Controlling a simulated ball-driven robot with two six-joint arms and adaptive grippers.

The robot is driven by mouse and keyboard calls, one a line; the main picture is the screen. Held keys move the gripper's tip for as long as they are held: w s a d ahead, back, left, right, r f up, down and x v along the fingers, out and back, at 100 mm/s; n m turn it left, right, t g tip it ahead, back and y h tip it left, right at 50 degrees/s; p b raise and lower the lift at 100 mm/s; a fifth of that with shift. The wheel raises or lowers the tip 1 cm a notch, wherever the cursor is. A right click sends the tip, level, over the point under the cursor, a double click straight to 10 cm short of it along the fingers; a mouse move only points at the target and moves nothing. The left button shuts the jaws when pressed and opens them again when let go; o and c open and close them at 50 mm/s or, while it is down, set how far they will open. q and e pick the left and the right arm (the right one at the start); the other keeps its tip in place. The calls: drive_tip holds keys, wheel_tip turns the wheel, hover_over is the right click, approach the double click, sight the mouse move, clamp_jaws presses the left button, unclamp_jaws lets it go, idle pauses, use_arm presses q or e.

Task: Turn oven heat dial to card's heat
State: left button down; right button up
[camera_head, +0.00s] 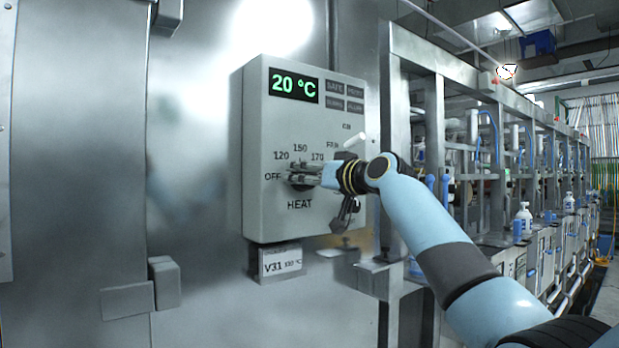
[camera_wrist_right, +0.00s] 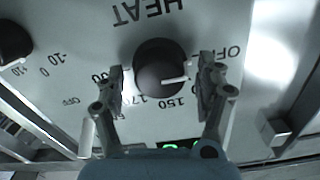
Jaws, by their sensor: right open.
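The heat dial (camera_wrist_right: 158,66) is a black round knob with a white pointer line, on the grey control box (camera_head: 262,125). In the upside-down right wrist view its pointer aims toward the side between OFF and 150; the label there is partly hidden by a finger. The display (camera_head: 293,86) reads 20 °C. A card (camera_head: 281,262) below the box reads V31 and a °C figure too small to read surely. My right gripper (camera_head: 303,174) is open, its fingers (camera_wrist_right: 161,84) on either side of the dial with gaps. My left gripper is out of view.
A second black dial (camera_wrist_right: 12,42) is at the left in the wrist view. A metal frame (camera_head: 398,130) stands close to the right of the box, with bottles (camera_head: 524,221) farther along. The steel wall panel left of the box is clear, with a hinge (camera_head: 165,282).

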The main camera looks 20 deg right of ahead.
drive_tip(key=c, duration=1.2)
drive_tip(key=m+p, duration=0.3)
drive_tip(key=shift+d+r+m, duration=0.1)
drive_tip(key=shift+m, duration=0.3)
drive_tip(key=m+p, duration=0.4)
drive_tip(key=m, duration=0.1)
drive_tip(key=m+p, duration=0.2)
drive_tip(key=m, duration=0.1)
drive_tip(key=m+p, duration=0.1)
drive_tip(key=m, duration=0.1)
drive_tip(key=shift+f+m+p, duration=0.2)
drive_tip(key=shift+m+p, duration=0.15)
drive_tip(key=shift+m, duration=0.05)
drive_tip(key=shift+f+m+p, duration=0.2)
drive_tip(key=shift+m+p, duration=0.7)
drive_tip(key=shift+m, duration=0.6)
